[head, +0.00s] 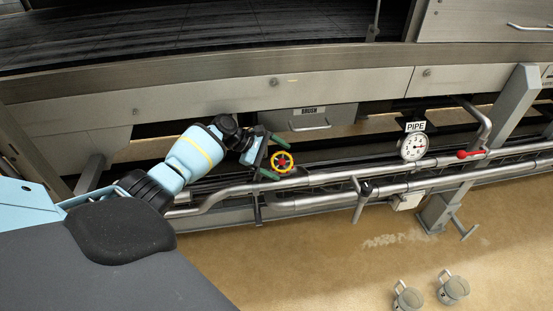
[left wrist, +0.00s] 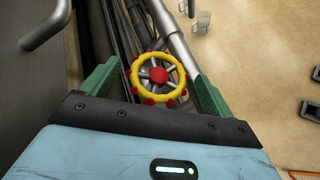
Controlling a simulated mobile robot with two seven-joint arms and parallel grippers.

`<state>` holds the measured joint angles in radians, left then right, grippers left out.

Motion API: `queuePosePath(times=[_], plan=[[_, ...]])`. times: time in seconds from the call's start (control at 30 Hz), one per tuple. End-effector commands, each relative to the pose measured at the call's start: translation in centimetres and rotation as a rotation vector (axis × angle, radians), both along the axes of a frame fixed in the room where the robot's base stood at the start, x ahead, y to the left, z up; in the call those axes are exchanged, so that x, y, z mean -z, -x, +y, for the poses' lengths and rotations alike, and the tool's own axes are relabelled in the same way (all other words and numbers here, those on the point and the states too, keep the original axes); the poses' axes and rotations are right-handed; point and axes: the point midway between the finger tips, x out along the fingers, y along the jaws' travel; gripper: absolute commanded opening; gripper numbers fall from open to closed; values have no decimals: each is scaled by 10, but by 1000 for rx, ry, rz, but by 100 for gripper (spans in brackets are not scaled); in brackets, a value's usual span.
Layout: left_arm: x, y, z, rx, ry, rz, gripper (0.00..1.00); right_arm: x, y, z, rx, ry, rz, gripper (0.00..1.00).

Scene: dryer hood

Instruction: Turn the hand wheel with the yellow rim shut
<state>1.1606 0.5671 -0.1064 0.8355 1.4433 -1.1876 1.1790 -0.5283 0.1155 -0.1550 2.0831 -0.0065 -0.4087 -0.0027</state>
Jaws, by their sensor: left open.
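The hand wheel (head: 282,162) has a yellow rim with red knobs and a red hub. It sits above the pipes in the middle of the head view. In the left wrist view the hand wheel (left wrist: 158,77) lies ahead, between the two green fingers. My left gripper (head: 271,159) is open, with one finger on each side of the wheel. In the left wrist view, my left gripper (left wrist: 155,85) shows a gap between its fingers and the rim; I cannot tell whether the fingertips touch it. My right gripper is not in view.
Metal pipes (head: 330,175) run below and right of the wheel. A dial gauge (head: 413,147) under a PIPE sign and a red lever (head: 470,154) are to the right. A drawer (head: 310,118) is above.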

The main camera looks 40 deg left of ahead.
Motion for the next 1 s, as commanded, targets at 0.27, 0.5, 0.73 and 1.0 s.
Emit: queuePosePath(times=[0.27, 0.5, 0.73, 1.0], plan=[[-10, 8, 10, -2, -1, -1, 87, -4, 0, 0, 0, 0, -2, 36], [-34, 28, 33, -1, -1, -2, 87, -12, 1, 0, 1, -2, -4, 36], [-46, 39, 46, 0, -1, 0, 87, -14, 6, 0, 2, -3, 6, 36], [-47, 41, 47, 1, 0, 1, 87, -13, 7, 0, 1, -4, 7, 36]])
